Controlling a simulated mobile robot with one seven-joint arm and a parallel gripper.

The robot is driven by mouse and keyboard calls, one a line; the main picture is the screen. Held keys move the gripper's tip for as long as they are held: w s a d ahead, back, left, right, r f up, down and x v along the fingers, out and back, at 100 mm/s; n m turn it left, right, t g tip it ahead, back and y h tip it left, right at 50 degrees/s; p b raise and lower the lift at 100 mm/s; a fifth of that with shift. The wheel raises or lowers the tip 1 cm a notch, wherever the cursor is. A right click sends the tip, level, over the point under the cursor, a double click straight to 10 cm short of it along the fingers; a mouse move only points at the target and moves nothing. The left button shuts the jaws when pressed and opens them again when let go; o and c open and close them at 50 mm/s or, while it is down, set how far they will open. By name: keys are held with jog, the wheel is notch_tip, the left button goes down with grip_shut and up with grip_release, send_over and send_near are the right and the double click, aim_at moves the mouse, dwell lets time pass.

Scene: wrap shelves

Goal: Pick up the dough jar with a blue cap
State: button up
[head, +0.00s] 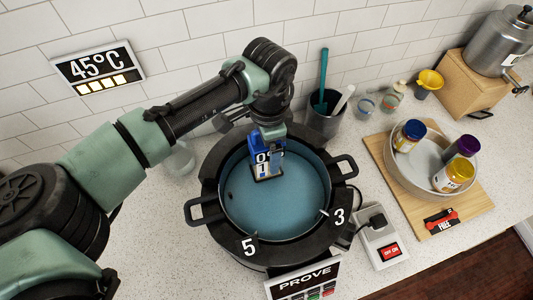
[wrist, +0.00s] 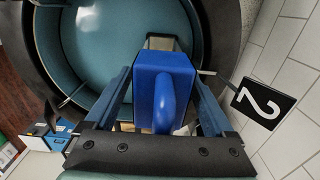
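The dough jar with a blue cap (head: 409,136) stands in the left part of a pale round dish (head: 432,185) on a wooden board, in the head view. My gripper (head: 267,165) is far to its left, low inside a round black-rimmed vessel (head: 275,208) with a teal interior. In the wrist view, a blue block with a looped handle (wrist: 165,95) fills most of the space between the fingers. I cannot tell whether they grip it. The jar is not visible in the wrist view.
A purple-capped jar (head: 463,147) and a yellow-capped jar (head: 454,176) share the dish. A grey tool cup (head: 323,118) stands behind the vessel. A red-switched power box (head: 379,238) and a PROVE sign (head: 303,281) are in front. A metal pot (head: 497,43) sits at the back right.

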grip_shut()
jog(key=shift+r, duration=0.1)
